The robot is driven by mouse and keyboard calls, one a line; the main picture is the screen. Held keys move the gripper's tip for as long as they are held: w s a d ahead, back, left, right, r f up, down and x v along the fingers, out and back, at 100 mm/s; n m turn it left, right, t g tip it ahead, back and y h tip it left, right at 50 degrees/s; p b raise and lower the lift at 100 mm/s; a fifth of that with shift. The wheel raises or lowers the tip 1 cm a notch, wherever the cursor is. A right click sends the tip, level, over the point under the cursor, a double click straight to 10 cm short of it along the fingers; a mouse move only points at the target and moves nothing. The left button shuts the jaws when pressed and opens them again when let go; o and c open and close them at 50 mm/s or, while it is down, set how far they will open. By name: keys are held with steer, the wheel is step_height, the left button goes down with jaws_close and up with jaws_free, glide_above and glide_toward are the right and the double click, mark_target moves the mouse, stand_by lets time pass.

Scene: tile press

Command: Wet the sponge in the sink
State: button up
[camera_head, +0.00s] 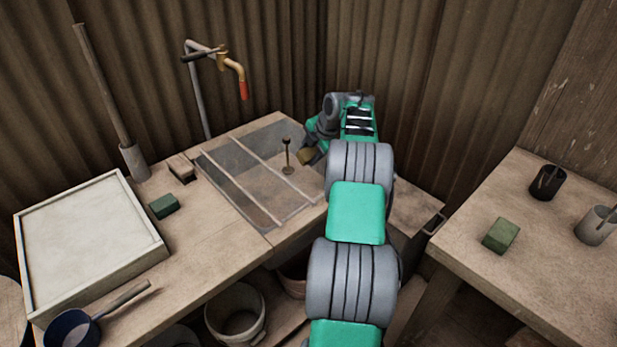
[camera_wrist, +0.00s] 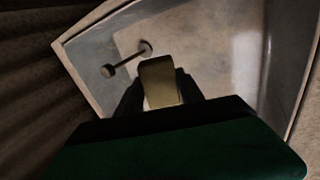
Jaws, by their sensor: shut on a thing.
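My gripper (camera_head: 308,150) is over the sink's right back part. It is shut on a yellowish sponge (camera_head: 306,157), which also shows between the fingers in the wrist view (camera_wrist: 159,80). In the wrist view the sink (camera_wrist: 205,50) lies beyond the sponge, and the stem (camera_wrist: 125,60) is to its left. I cannot tell whether the sponge touches the sink floor. The tap (camera_head: 238,72) has an orange spout with a red end.
A white framed tray (camera_head: 88,232), a green block (camera_head: 164,206), a small wooden block (camera_head: 181,166) and a blue pan (camera_head: 72,329) are on the bench. A right table holds another green block (camera_head: 501,235) and two cups (camera_head: 547,183). Buckets (camera_head: 236,311) stand below.

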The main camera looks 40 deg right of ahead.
mark_target(310, 152)
steer(key=shift+r+p, duration=1.65)
steer(key=shift+r, duration=1.35)
steer(key=shift+r+p, duration=1.25)
steer(key=shift+r, duration=0.75)
